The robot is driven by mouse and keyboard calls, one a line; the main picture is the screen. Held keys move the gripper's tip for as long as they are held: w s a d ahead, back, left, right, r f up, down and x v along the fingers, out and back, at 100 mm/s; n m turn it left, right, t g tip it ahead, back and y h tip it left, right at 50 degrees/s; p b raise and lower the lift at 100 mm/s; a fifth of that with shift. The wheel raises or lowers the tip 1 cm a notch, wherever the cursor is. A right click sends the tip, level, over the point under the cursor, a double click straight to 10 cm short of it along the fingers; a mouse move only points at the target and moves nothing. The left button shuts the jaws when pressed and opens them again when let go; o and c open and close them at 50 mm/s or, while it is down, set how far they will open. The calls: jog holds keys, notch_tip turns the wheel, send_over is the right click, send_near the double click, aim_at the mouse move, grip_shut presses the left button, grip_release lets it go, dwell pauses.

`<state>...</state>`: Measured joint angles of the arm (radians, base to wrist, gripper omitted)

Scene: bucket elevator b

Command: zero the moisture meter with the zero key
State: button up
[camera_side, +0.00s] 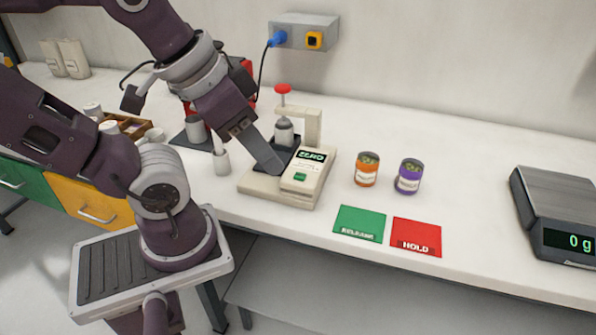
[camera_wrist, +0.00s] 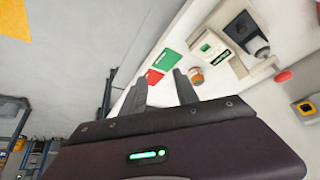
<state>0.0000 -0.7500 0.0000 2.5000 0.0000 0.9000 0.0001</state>
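The moisture meter (camera_side: 312,165) is a cream unit on the bench, with a dark display reading ZERO. Its green key (camera_side: 300,177) is on the front face below the display. A grey cylinder (camera_side: 284,133) stands at its back under a red knob (camera_side: 283,88). My gripper (camera_side: 270,165) hangs beside the display, to its left in the side view; I cannot tell whether it touches the meter. In the wrist view, my gripper (camera_wrist: 162,88) shows two fingers apart with nothing between them. The meter (camera_wrist: 212,46) appears beyond the fingertips, up and right.
An orange jar (camera_side: 367,169) and a purple jar (camera_side: 409,176) stand right of the meter. A green RELEASE card (camera_side: 358,222) and red HOLD card (camera_side: 416,236) lie at the front edge. A scale (camera_side: 560,195) reading 0 g is far right. A white bottle (camera_side: 221,160) stands close left.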

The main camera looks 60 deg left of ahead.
dwell(0.4)
grip_shut()
dwell(1.6)
